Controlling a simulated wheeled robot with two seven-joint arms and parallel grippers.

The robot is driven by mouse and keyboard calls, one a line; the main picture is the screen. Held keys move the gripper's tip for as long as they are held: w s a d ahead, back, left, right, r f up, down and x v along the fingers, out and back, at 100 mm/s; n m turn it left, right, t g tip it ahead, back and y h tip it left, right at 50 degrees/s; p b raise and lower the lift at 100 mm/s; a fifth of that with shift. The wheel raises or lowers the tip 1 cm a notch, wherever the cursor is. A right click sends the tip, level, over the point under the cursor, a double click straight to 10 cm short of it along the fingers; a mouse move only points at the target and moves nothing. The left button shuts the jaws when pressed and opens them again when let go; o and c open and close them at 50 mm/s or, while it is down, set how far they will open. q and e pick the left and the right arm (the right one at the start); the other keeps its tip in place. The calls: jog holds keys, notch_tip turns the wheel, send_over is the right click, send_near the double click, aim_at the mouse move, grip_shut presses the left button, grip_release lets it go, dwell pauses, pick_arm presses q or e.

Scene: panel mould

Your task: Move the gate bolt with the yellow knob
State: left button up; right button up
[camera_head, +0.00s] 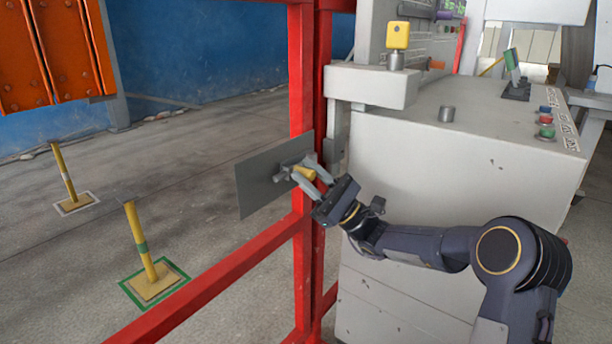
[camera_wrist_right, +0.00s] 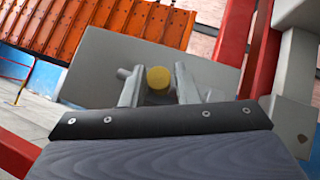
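The gate bolt's yellow knob (camera_head: 304,173) stands out from a flat grey plate (camera_head: 253,185) on the red gate frame. My right gripper (camera_head: 308,176) reaches it from the right, with one finger on each side of the knob. In the right wrist view, the yellow knob (camera_wrist_right: 158,78) shows between the two grey fingers (camera_wrist_right: 158,84), with a narrow gap on each side. The gripper looks open around the knob, not closed on it. The bolt's rod is mostly hidden behind the fingers. My left gripper is not in view.
Red posts (camera_head: 302,80) and a red rail (camera_head: 215,275) stand close to the gripper. A grey machine cabinet (camera_head: 440,150) with a yellow block (camera_head: 397,35) and push buttons (camera_head: 545,122) is at right. Yellow floor posts (camera_head: 139,240) stand on open floor at left.

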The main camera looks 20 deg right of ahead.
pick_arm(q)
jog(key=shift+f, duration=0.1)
pick_arm(e)
jog(key=shift+w+a+r, duration=0.15)
jog(key=shift+a+r, duration=0.15)
